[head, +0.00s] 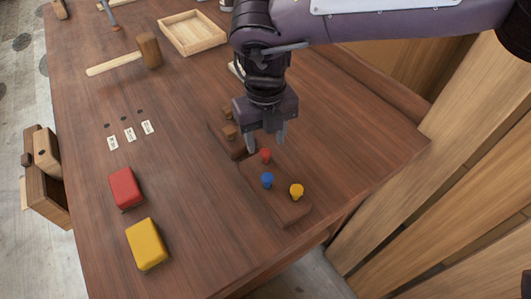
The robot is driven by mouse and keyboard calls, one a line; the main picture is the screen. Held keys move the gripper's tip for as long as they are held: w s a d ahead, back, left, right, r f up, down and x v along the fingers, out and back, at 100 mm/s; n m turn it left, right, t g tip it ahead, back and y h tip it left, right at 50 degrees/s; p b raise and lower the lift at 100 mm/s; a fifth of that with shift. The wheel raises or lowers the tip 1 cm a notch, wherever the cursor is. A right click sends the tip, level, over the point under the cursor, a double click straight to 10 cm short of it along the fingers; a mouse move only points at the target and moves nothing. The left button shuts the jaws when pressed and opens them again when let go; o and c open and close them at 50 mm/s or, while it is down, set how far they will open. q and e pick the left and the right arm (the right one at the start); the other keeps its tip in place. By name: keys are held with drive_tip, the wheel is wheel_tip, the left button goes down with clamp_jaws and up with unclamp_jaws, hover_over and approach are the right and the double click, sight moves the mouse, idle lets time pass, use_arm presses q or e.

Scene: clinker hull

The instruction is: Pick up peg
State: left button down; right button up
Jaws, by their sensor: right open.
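Three coloured pegs stand upright on a dark wooden board (283,210): a red peg (265,156), a blue peg (267,180) and a yellow peg (296,191). Brown pegs (229,132) stand on a second dark piece just behind and left of it. My right gripper (266,139) points down with its fingers apart and nothing seen between them. It is close to the red peg, just behind it in the picture; whether it touches the peg cannot be told. My left gripper is out of view.
A red block (125,188) and a yellow block (147,244) lie at the front left of the table. Three holes with white labels (129,134) are behind them. A mallet (130,60) and a light wooden tray (193,33) lie further back. The right side is bare table.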

sight(265, 160)
drive_tip(key=shift+f, duration=1.3)
drive_tip(key=c, duration=1.1)
drive_tip(key=shift+o, duration=0.2)
drive_tip(key=shift+r, duration=0.1)
